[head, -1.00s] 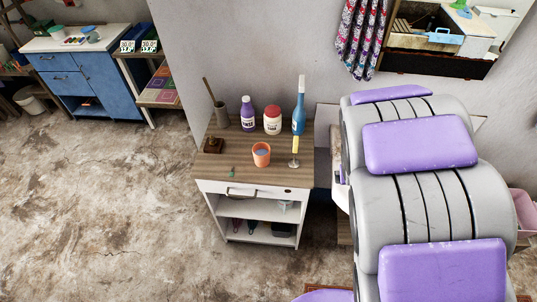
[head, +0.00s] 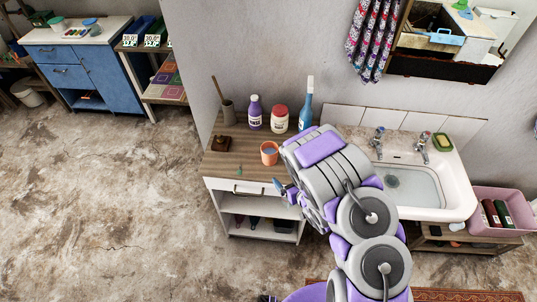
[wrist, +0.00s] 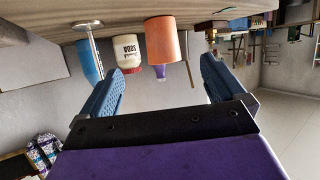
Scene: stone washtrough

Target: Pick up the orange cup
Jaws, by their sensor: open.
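The orange cup (head: 269,153) stands upright on the wooden top of a small white cabinet (head: 232,165), near its right front part. Something bluish shows inside it. My gripper (head: 281,188) is at the cabinet's front right edge, mostly hidden by my arm; a blue finger shows. In the wrist view, which is upside down, my gripper (wrist: 166,78) is open and empty. The cup (wrist: 162,40) appears beyond the fingertips, between them in the picture and apart from both.
A dark brown block (head: 220,144) and a holder with a stick (head: 228,112) are at left. A sink (head: 410,185) stands to the right.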

